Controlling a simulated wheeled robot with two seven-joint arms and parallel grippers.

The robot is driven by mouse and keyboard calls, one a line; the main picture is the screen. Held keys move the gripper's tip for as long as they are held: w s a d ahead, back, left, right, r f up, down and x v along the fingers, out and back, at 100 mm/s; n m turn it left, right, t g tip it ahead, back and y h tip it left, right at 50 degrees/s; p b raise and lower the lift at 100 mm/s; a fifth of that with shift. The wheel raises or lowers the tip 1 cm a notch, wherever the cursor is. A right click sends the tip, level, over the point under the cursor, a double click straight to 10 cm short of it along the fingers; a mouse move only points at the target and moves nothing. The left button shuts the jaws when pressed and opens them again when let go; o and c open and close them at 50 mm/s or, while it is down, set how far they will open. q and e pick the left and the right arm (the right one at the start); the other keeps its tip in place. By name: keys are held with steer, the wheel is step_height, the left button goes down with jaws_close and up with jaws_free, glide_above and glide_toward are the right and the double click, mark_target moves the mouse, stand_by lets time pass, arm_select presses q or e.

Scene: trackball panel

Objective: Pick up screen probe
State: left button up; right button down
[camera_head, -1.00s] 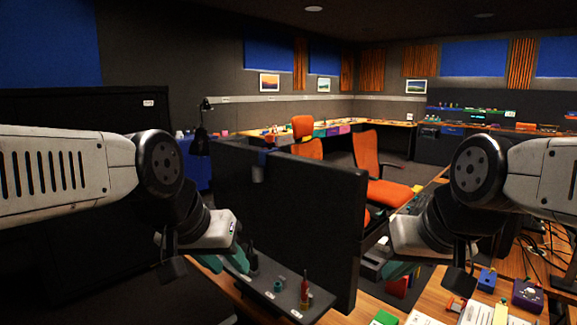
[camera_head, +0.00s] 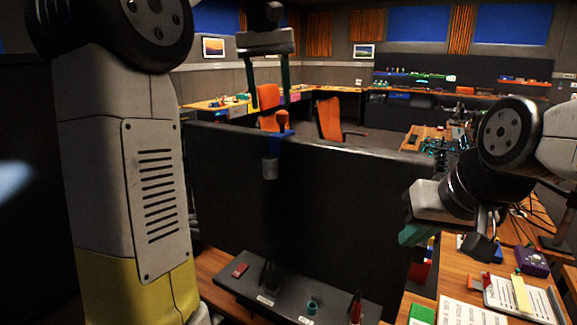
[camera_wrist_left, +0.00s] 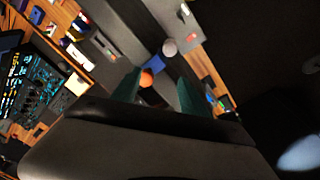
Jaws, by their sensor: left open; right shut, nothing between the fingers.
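The likely screen probe sits over the top edge of the black upright panel (camera_head: 330,190). It has a blue body (camera_head: 270,143), an orange-red knob on top and a grey round end hanging down the panel's front. My left gripper (camera_head: 268,98) is open above it, its two teal fingers pointing down and apart. In the left wrist view the orange knob (camera_wrist_left: 146,78), blue body and grey end (camera_wrist_left: 169,47) show between and beyond the open fingers. My right gripper (camera_head: 412,234) is shut and empty, to the right of the panel.
A dark tray (camera_head: 240,288) with a teal ring (camera_head: 312,306) and a red tool (camera_head: 356,308) lies below the panel. The wooden desk at right holds a purple box (camera_head: 531,262) and papers (camera_head: 465,312). Orange chairs (camera_head: 330,118) stand behind.

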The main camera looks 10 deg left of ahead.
mark_target(283, 111)
arm_select(q)
steer(key=shift+w+d+r+n+g, duration=0.2)
steer(key=shift+w+d+r, duration=0.15)
steer(key=shift+w, duration=0.25)
steer(key=shift+w+d+r+n+g, duration=0.1)
steer(key=shift+w+d+r+n, duration=0.2)
steer(key=shift+w, duration=0.3)
steer(key=shift+w+d+r+g+y, duration=0.15)
steer(key=shift+w+d+g+y, duration=0.15)
steer(key=shift+w+d, duration=0.05)
steer(key=shift+s+d+f, duration=0.1)
steer(key=shift+f, duration=3.75)
jaws_close()
